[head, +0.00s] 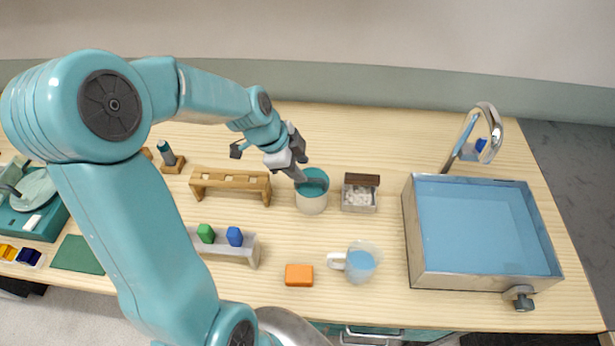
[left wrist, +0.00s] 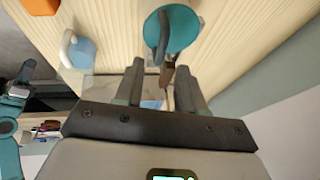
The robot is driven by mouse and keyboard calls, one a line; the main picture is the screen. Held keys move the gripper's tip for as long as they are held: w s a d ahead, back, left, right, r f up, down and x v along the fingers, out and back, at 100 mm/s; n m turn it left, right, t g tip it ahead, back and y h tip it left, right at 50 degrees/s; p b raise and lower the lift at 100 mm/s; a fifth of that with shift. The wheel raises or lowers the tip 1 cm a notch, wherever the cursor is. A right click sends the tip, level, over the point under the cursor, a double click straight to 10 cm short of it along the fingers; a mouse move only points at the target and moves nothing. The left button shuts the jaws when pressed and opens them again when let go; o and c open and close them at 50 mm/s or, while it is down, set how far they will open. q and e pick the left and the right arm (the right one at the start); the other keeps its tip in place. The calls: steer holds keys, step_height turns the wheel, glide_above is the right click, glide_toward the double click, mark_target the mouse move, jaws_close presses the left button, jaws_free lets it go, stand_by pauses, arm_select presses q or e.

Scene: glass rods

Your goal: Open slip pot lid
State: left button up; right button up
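The slip pot (head: 311,203) is a cream, round pot standing on the wooden table. Its top shows as a teal disc in the head view; I cannot tell there whether this is a lid or the inside. In the left wrist view the teal round top (left wrist: 181,28) lies beyond the fingertips, with a narrow grey piece across it. My left gripper (head: 300,176) points down at the pot's upper left edge. In the left wrist view its fingers (left wrist: 162,88) stand apart with nothing held between them.
A small box (head: 358,200) with a brown raised flap stands close right of the pot. A wooden rack (head: 230,181) is at left. A mug (head: 360,264) and orange block (head: 299,275) lie in front. A blue-floored sink (head: 480,230) is at right.

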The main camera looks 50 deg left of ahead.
mark_target(311, 178)
arm_select(q)
steer(key=x, duration=0.4)
steer(key=shift+s+a+f+b, duration=0.15)
steer(key=shift+a+b, duration=0.1)
steer(key=shift+b, duration=0.15)
steer(key=shift+w+d+f, duration=0.25)
steer(key=shift+w+f, duration=0.05)
steer(key=shift+w, duration=0.1)
steer(key=shift+s+a+r, duration=0.1)
steer(key=shift+s, duration=0.15)
steer(key=shift+c, duration=0.6)
steer(key=shift+w, duration=0.1)
jaws_close()
